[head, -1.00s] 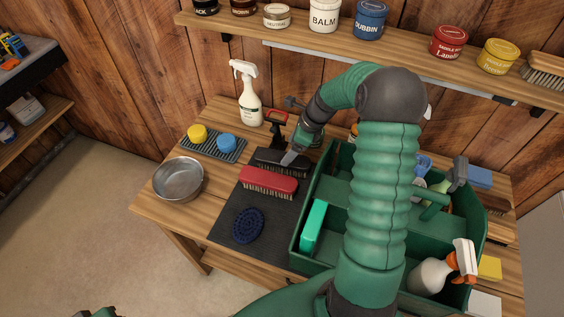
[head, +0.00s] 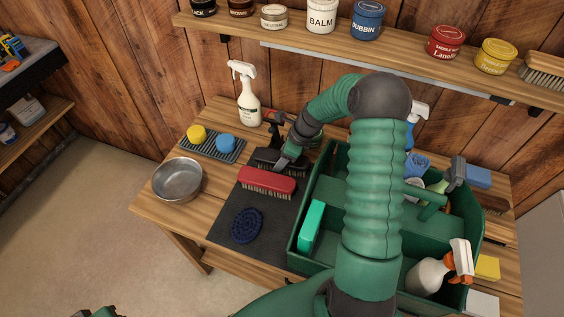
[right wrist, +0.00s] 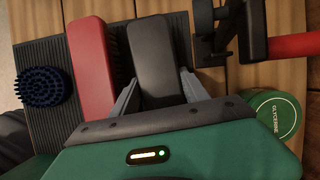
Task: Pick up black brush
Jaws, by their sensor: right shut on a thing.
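The black brush (head: 268,157) lies on the dark mat (head: 223,222), just behind the red brush (head: 266,182). My right gripper (head: 284,161) reaches down to it from behind and right. In the right wrist view the black brush (right wrist: 152,50) points away from me, with one finger of my right gripper (right wrist: 157,88) along each long side, shut on its near end. The near end is hidden by the gripper's body. The red brush (right wrist: 90,65) lies beside it on the left.
A blue round brush (head: 247,225) lies on the mat. The green tote (head: 298,232) stands right of the mat. A metal bowl (head: 178,180), sponge tray (head: 212,151) and spray bottle (head: 246,95) are left and behind. A glycerine tin (right wrist: 273,115) is close right of my gripper.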

